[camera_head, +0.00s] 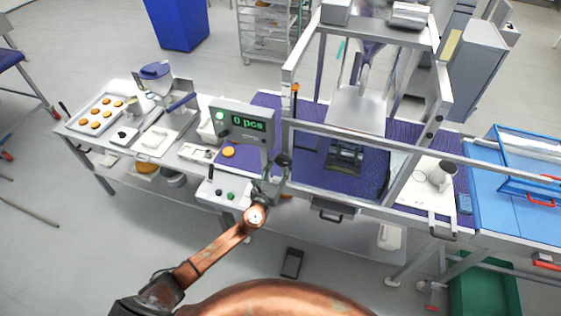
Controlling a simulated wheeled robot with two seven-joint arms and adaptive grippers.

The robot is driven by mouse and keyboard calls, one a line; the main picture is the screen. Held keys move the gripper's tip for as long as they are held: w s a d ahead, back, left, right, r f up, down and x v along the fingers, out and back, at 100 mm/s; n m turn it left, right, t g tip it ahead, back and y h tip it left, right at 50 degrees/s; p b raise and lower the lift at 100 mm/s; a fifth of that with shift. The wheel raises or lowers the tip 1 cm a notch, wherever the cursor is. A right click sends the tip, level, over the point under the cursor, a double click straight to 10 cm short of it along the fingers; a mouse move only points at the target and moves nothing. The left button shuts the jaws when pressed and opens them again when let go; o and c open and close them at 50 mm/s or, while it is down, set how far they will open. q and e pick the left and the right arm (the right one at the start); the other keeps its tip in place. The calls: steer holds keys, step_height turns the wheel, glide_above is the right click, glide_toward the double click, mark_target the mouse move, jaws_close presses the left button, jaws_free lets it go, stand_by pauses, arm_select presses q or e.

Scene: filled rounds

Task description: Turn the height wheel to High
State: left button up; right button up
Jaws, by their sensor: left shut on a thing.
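My left arm reaches up from the lower left. My left gripper (275,174) is shut at the front left post of the metal machine frame (287,128). It is shut on a small dark round wheel (283,160), which looks to be the height wheel; the jaws partly cover it. Its markings and setting are too small to read. A grey display (240,122) reading "0 pcs" in green stands just left of the wheel. My right gripper is not in view.
Purple belt (265,103) runs through the frame. A tray of round biscuits (97,117) lies at left.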

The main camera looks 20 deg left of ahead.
arm_select(q)
steer(key=shift+a+m+p, duration=0.1)
steer(key=shift+m+p, duration=0.6)
steer(key=shift+m, duration=0.5)
steer(key=shift+f, duration=0.1)
steer(key=o, duration=1.2)
steer(key=shift+c, duration=0.2)
steer(key=shift+s, duration=0.15)
steer(key=s+a, duration=0.1)
steer(key=s, duration=1)
steer(key=shift+s, duration=0.35)
steer(key=shift+a, duration=0.15)
